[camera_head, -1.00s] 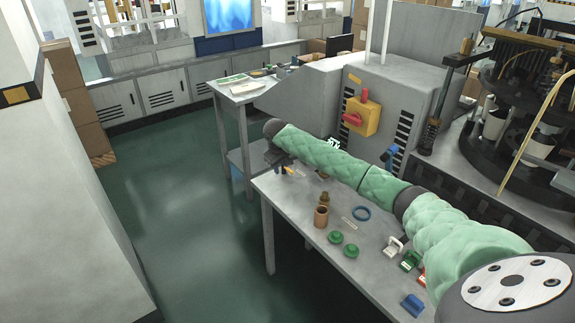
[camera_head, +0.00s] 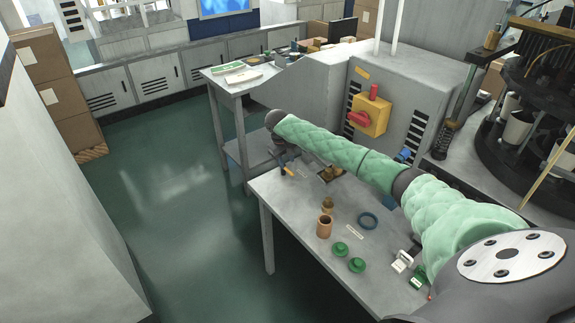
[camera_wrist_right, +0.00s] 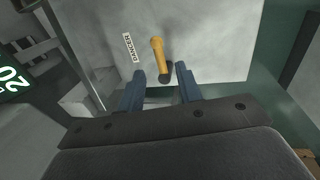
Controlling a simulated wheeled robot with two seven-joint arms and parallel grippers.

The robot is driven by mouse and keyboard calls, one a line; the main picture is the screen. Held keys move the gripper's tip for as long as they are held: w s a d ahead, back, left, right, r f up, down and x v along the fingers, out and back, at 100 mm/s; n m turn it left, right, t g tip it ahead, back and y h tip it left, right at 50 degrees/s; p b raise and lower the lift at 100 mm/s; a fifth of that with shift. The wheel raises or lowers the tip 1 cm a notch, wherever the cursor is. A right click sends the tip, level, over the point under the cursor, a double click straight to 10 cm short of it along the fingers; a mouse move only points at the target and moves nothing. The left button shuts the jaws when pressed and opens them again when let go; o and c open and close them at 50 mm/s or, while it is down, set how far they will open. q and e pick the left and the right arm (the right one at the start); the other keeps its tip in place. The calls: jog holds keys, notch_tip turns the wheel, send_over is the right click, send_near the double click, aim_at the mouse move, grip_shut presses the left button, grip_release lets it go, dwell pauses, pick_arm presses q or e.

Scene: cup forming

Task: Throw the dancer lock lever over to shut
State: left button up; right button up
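The dancer lock lever has a yellow handle (camera_wrist_right: 157,50) and a dark round base (camera_wrist_right: 166,72), beside a white DANCER label (camera_wrist_right: 131,47) in the right wrist view. In the head view the yellow handle (camera_head: 289,171) shows small near the far left end of the grey table. My right gripper (camera_wrist_right: 161,77) is open, with its two blue fingers apart on either side of the lever's dark base. I cannot tell whether either finger touches it. In the head view the right gripper (camera_head: 284,158) is at the table's far corner. My left gripper is not in view.
On the grey table (camera_head: 290,222) stand a copper cup (camera_head: 324,227), a small brown piece (camera_head: 327,205), a blue ring (camera_head: 368,221) and two green round parts (camera_head: 341,249). A yellow box with a red switch (camera_head: 360,118) is on the machine behind. Open floor lies left.

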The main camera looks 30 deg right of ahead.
aim_at(288, 170)
jog(key=f, duration=0.3)
jog(key=shift+w+d+f+p, duration=0.2)
jog(key=shift+d+f+p, duration=0.1)
jog(key=shift+d+p, duration=0.1)
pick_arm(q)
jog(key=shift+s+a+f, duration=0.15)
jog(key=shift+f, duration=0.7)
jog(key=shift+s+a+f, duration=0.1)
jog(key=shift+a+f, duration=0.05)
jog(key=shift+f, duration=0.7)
pick_arm(e)
jog(key=shift+s+f, duration=0.1)
jog(key=shift+f, duration=0.3)
grip_shut()
